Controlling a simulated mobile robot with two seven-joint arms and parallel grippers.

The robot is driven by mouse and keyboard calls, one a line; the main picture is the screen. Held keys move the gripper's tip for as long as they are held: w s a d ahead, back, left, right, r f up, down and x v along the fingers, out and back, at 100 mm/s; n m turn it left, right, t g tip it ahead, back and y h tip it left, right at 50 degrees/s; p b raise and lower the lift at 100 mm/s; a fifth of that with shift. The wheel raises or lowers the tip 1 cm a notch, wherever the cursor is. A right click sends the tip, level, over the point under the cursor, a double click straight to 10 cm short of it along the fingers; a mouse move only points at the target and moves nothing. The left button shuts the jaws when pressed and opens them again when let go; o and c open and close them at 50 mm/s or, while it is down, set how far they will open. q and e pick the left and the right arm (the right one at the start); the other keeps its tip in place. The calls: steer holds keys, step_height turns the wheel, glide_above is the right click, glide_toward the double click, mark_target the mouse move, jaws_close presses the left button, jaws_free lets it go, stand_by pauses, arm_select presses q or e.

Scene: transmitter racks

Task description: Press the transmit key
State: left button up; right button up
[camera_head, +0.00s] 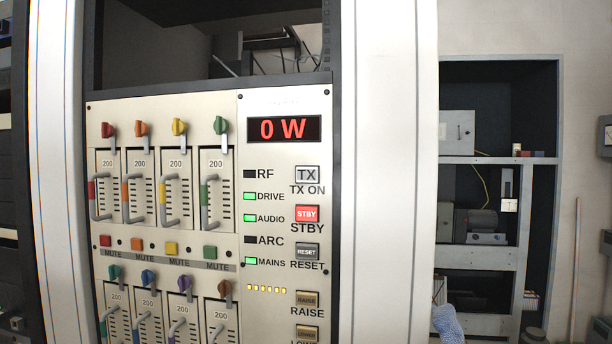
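The transmit key is the pale grey TX key (307,174), labelled TX ON, on the right part of the rack's front panel (285,100). It is unlit and nothing covers it. Above it the red display (284,129) reads 0 W. Below it are the red STBY key (306,213), the dark RESET key (306,251) and the RAISE key (307,299). The DRIVE, AUDIO and MAINS lamps (250,196) are green; the RF and ARC lamps are dark. Neither of my grippers is in view.
Several slider modules (216,185) with coloured knobs and handles fill the panel's left part. White rack posts (389,170) flank it. A blue-white patterned object (447,323) shows low at right; I cannot tell what it is. Grey shelving (485,257) stands behind.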

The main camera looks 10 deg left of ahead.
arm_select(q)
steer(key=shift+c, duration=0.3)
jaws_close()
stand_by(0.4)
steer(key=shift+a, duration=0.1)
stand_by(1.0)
